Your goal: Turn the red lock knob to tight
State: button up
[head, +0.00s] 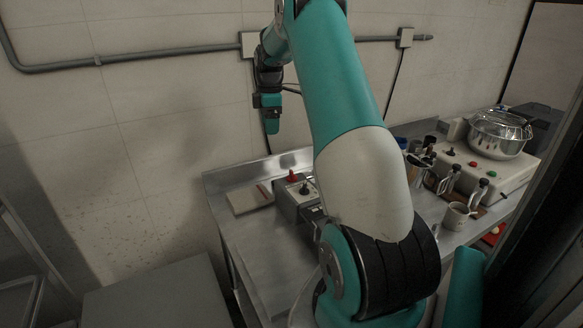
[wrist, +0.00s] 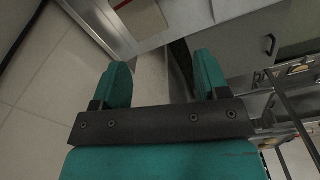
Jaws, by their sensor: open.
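The red knob (head: 292,175) stands on top of a grey metal box (head: 296,197) on the steel bench in the head view. A black knob (head: 304,188) sits just right of it. I cannot read how far the red knob is turned. My gripper (head: 271,128) hangs above and a little left of the box, apart from the knob. In the wrist view my gripper (wrist: 160,68) has its two teal fingers spread with nothing between them. The red knob does not show in the wrist view.
A pale board with a red edge (head: 249,200) lies left of the box. A conduit (head: 170,52) runs along the wall.

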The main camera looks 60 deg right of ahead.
send_over(292, 172)
notch_tip(292, 172, down, 3)
notch_tip(292, 172, down, 16)
jog(key=p, duration=0.5)
jog(key=shift+f, duration=0.2)
jog(key=c, duration=0.9)
